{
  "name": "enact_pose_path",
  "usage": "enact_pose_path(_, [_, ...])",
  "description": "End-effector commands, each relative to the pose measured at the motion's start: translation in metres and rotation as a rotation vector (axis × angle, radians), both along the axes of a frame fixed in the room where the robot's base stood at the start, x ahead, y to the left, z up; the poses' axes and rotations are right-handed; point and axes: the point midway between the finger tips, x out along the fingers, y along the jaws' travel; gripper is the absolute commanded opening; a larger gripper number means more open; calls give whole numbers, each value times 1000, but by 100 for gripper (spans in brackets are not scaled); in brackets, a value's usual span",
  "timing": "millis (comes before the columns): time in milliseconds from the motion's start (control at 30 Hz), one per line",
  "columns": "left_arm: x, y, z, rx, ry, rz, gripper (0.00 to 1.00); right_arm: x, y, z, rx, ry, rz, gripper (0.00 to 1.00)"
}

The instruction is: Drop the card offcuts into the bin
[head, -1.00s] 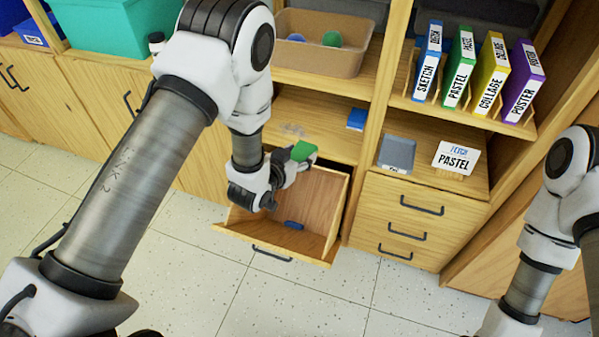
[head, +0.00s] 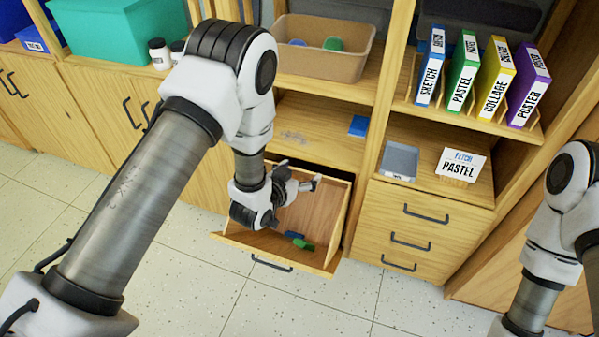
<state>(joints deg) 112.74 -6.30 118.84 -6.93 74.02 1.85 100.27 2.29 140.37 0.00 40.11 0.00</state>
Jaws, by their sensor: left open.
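A green card offcut (head: 307,245) and a blue card offcut (head: 294,235) lie close together on the floor of the open wooden bin (head: 330,222), which is pulled out low in the cabinet. My left gripper (head: 301,179) is open and empty above the bin, its fingers pointing right. My left wrist hides the bin's left part. My right arm shows at the right edge, but its gripper is out of view.
A blue block (head: 358,125) and faint grey scraps (head: 294,137) are on the shelf above the bin. A tan tub (head: 323,62) sits higher up.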

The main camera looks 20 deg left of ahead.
Motion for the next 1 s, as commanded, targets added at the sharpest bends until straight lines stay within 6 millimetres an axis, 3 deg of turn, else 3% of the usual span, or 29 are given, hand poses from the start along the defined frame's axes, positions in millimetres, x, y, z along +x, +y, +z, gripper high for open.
enact_pose_path(233, [-17,4,7,1,2,1,85,0,0,0,0,0,0,40])
enact_pose_path(500, [-79,17,32,-1,5,2,85,0,0,0,0,0,0,40])
enact_pose_path(633, [-100,22,41,-1,3,2,85,0,0,0,0,0,0,40])
enact_pose_path(1000, [-108,23,46,0,1,0,85,0,0,0,0,0,0,40])
